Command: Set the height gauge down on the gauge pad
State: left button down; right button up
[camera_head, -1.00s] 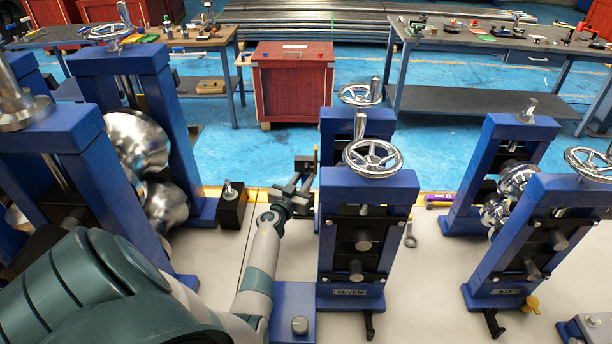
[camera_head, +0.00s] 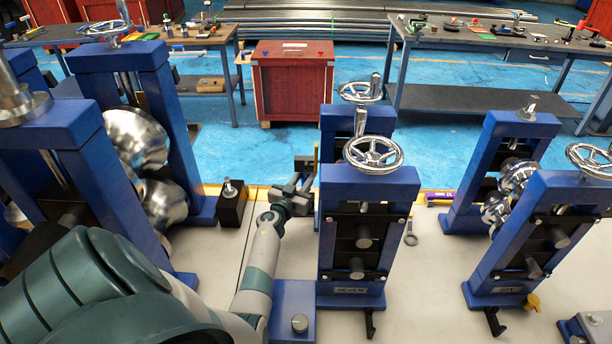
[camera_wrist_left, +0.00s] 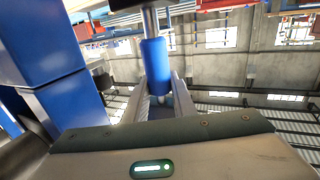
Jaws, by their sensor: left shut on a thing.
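My left gripper (camera_head: 300,190) is between the large roll stand on the left and the stand marked SEVEN. In the left wrist view its fingers (camera_wrist_left: 160,95) close on the blue sleeve of a thing with a bright metal rod, which I take as the height gauge (camera_wrist_left: 156,66). In the head view the held thing is too small and too hidden by the gripper and the stand to make out well. I cannot pick out the gauge pad in either view. My right gripper is not in view.
The blue stand SEVEN (camera_head: 370,185) with its handwheel stands close to the right of my gripper. A black block with a metal knob (camera_head: 232,204) is to the left. A ring-ended tool (camera_head: 411,238) lies on the pale surface. Stand SIX (camera_head: 530,240) is further right.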

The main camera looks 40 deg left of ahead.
pick_arm(q)
jog(key=shift+f+b, duration=0.65)
jog(key=shift+f, duration=0.2)
jog(key=c, duration=1.4)
grip_release()
jog(key=shift+s+f, duration=0.1)
jog(key=shift+f, duration=0.05)
jog(key=shift+s+d, duration=0.25)
jog(key=shift+s, duration=0.4)
jog(key=v, duration=1)
jog(key=p+v, duration=0.1)
jog(key=v, duration=0.5)
jog(key=shift+a+r, duration=0.1)
jog(key=shift+r, duration=0.15)
